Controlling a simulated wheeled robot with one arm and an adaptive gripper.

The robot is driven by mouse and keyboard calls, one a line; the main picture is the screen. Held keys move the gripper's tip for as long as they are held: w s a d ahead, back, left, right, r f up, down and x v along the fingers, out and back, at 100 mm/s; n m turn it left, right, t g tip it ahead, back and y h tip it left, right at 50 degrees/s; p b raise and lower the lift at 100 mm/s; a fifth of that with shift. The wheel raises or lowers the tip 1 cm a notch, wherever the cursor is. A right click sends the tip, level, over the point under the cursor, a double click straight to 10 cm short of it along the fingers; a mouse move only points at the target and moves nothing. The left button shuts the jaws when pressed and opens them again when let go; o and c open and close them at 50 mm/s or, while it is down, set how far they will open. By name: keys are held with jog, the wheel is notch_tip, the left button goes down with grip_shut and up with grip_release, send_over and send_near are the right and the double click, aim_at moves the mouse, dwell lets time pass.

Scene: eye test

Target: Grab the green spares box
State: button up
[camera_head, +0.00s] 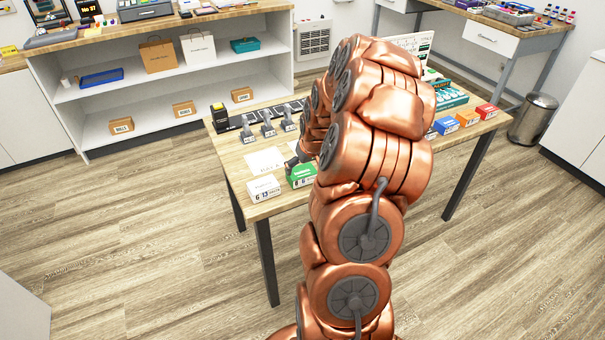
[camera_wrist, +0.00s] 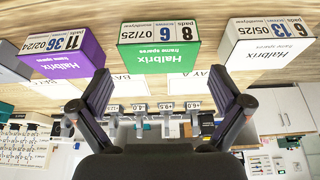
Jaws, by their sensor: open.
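The green spares box (camera_wrist: 158,50), with a white label on one part, is at the top middle of the wrist view. It reads "Halbrix frame spares", upside down. In the head view the green box (camera_head: 302,178) lies near the table's front edge, partly hidden by my arm. My gripper (camera_wrist: 160,86) is open, its two dark fingers spread to either side of the green box's lower edge in the wrist view. Nothing is held. I cannot tell whether the fingertips reach past the box's near face. In the head view only a dark bit of the gripper shows.
A white spares box (camera_head: 264,189) stands left of the green one; a purple box (camera_wrist: 65,50) is on its other side. Paper sheets (camera_head: 265,161) and small grey stands (camera_head: 268,128) are behind. Blue (camera_head: 445,126) and orange (camera_head: 467,117) boxes are farther right on the table (camera_head: 285,206).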

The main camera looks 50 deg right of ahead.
aim_at(303, 173)
jog(key=shift+p+x, duration=1.05)
jog(key=shift+x, duration=1.65)
jog(key=shift+s, duration=0.15)
jog(key=c, duration=0.9)
jog(key=shift+o, duration=0.2)
